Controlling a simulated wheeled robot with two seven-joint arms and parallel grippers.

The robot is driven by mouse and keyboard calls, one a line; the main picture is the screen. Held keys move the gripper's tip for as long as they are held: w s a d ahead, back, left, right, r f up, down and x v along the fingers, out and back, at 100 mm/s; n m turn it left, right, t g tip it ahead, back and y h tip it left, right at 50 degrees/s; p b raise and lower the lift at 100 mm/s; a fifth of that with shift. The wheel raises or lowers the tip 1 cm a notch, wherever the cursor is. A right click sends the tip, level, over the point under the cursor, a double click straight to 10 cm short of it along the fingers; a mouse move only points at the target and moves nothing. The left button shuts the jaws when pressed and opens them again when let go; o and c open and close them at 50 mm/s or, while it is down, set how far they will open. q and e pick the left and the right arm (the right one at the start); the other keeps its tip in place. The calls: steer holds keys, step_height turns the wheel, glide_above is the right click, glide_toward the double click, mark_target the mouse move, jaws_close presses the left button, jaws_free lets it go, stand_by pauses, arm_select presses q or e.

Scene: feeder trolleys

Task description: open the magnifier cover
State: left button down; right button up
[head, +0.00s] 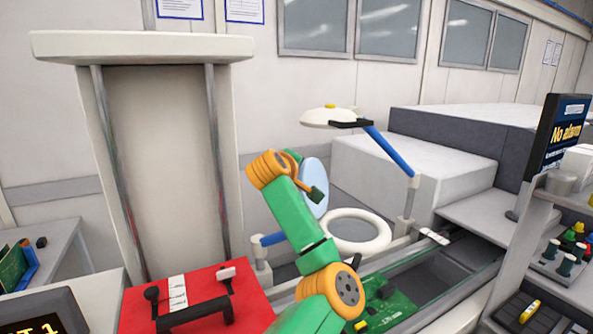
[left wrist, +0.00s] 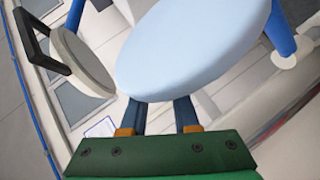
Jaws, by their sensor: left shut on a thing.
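The magnifier is a white ring (head: 336,246) on a blue arm (head: 272,239) at the middle of the head view. Its cover, a light blue disc (head: 312,172), stands steeply raised at the ring's left edge, apart from most of the ring. The cover fills the upper middle of the left wrist view (left wrist: 190,45). My left gripper (head: 318,195) is shut on the cover's edge. Its two fingers (left wrist: 160,112) meet the near rim in the left wrist view. My forearm hides part of the magnifier's mount. My right gripper is not in view.
A white lamp head (head: 328,118) on a blue arm (head: 388,150) hangs behind the ring. A red case (head: 245,295) lies left of my arm. A green circuit board (head: 395,308) lies below the ring. A monitor (head: 560,138) stands at right.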

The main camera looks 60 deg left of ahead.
arm_select(q)
steer(key=shift+w+f, duration=0.1)
steer(key=shift+f, duration=0.25)
steer(key=c, duration=0.8)
jaws_free()
steer(key=shift+d, duration=0.1)
steer(key=shift+o, duration=0.7)
steer(key=shift+w, duration=0.6)
steer(key=shift+s+d+r+b, duration=0.15)
steer(key=shift+s+b, duration=0.15)
steer(key=shift+s, duration=0.15)
steer(key=b+v, duration=0.2)
steer(key=v, duration=0.4)
